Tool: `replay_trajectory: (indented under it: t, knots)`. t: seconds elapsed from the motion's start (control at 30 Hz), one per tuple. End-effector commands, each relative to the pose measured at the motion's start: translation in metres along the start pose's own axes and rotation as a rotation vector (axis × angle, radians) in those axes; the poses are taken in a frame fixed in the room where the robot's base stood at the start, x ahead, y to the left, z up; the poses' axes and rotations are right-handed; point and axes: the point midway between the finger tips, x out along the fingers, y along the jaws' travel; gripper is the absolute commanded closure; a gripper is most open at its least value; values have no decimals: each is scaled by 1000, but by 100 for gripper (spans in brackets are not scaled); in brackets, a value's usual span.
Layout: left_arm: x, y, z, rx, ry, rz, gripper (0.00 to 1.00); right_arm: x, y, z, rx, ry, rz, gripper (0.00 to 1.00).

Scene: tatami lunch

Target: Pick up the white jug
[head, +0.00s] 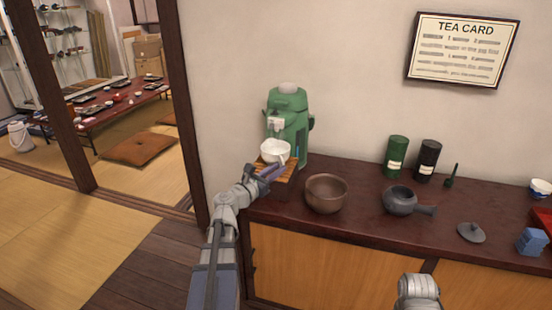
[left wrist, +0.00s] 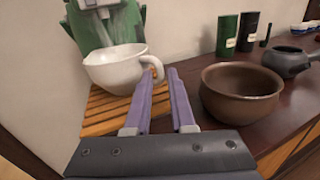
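The white jug (head: 275,150) stands upright on a slatted wooden stand (head: 288,181) below the spout of the green dispenser (head: 288,120). In the left wrist view the jug (left wrist: 113,70) has its handle (left wrist: 157,68) on the right side. My left gripper (head: 270,172) is low at the jug's handle side. In the left wrist view its two purple fingers (left wrist: 159,78) are apart, with a gap between them. The handle is at the fingertips; I cannot tell whether they touch it. My right gripper is out of view; only part of my right arm shows at the bottom.
A brown bowl (head: 326,194) stands on the dark counter (head: 360,180) just right of the left gripper. A grey teapot (head: 400,200), its lid (head: 471,232), a green canister (head: 396,157) and a black canister (head: 428,160) are further right. The wall is close behind.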

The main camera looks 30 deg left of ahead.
Motion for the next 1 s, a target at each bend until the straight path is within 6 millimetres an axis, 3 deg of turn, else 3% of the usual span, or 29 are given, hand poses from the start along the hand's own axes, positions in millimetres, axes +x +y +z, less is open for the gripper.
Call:
replay_trajectory:
  t: [0.1, 0.27, 0.47, 0.67, 1.0]
  knots:
    - [21, 2, -3, 0, 0, -2, 78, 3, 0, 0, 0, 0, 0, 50]
    - [38, 2, -2, 0, 0, -1, 78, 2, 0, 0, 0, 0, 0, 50]
    - [38, 1, -2, 1, 0, 0, 78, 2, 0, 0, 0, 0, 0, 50]
    - [38, 1, -2, 1, 0, 0, 99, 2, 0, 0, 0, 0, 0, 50]
    - [38, 1, -2, 1, 0, 0, 100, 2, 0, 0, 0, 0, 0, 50]
